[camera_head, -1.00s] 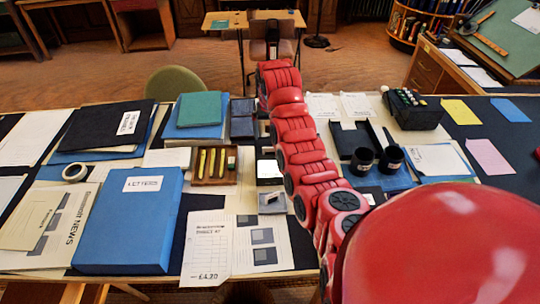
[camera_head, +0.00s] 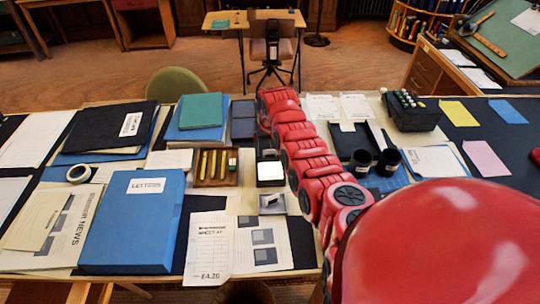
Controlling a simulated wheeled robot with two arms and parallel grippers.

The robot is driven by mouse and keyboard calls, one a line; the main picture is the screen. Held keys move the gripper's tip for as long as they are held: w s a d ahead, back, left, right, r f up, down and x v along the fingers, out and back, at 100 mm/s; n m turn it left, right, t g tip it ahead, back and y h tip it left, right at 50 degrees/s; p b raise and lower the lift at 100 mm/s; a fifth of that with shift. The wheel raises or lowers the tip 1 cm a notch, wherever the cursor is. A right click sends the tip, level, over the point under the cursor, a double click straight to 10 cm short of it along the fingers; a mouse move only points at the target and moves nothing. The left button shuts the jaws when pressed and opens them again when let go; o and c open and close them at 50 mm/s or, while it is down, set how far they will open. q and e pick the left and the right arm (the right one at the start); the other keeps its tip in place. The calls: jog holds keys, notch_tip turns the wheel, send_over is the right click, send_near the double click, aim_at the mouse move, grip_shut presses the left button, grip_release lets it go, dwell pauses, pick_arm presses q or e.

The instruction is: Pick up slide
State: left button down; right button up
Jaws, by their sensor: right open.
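A small light-grey square piece with a darker middle (camera_head: 272,201), which may be the slide, lies on the table left of my red right arm. A white square in a dark frame (camera_head: 270,172) lies just behind it. My right arm comes in from the lower right and reaches away over the table. My right gripper (camera_head: 268,118) is at its far end, behind both pieces and apart from them. Its fingers are mostly hidden by the arm; it is open, and I see nothing held. My left gripper is not in view.
A wooden tray (camera_head: 233,181) of slim items stands left of the pieces. A blue letters box (camera_head: 128,235) and printed sheets (camera_head: 210,245) lie nearer. The table is crowded.

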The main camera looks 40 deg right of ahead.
jog(key=shift+c, duration=0.2)
jog(key=c, duration=1.5)
jog(key=shift+o, duration=0.2)
jog(key=shift+r, duration=0.1)
